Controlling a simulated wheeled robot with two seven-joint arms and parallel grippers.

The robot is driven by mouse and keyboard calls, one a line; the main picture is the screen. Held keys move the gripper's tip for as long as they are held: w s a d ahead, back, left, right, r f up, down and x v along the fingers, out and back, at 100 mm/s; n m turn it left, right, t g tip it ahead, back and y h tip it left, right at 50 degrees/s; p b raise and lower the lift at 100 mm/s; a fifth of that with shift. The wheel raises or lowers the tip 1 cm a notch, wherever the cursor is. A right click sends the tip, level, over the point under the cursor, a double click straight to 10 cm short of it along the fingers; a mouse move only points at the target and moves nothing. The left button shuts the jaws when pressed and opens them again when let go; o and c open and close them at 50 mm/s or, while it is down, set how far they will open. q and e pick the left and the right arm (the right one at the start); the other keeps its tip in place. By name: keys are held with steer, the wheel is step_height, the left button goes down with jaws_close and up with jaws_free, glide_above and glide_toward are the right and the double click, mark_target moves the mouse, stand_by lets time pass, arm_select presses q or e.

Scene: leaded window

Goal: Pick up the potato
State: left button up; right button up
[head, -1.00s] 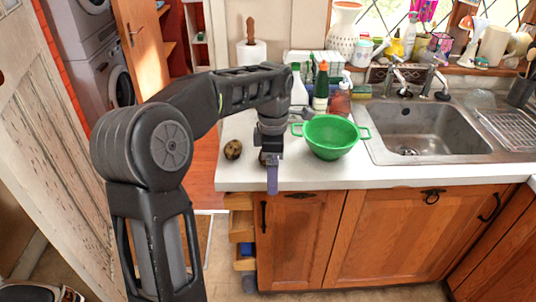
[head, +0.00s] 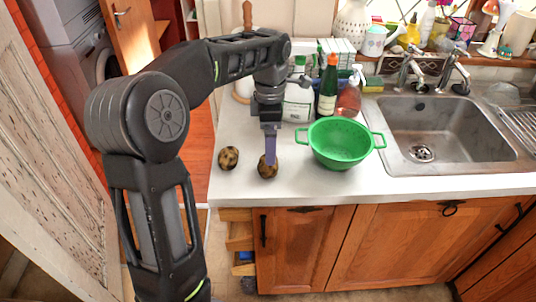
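Two brown, dark-speckled potatoes sit on the white countertop near its left end. One potato (head: 229,158) stands clear on the left. The other potato (head: 266,172) is directly below my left gripper (head: 270,158). The gripper points down, and its purple-grey finger overlaps the top of this potato in the picture. I see the fingers nearly edge-on, so the gap between them is hidden and I cannot tell whether they touch the potato. My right gripper is not in view.
A green colander (head: 340,143) stands just right of the gripper. The metal sink (head: 440,125) is farther right. The counter's front edge is close below the potatoes.

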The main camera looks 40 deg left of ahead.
arm_select(q)
steer(key=shift+s+d+r, duration=0.1)
steer(key=shift+s+d, duration=0.05)
steer(key=shift+s, duration=0.05)
steer(key=shift+f, duration=1.35)
steer(key=shift+w+f+p, duration=0.15)
steer(key=shift+f+p, duration=0.7)
steer(key=shift+f, duration=1.75)
steer(key=c, duration=1.5)
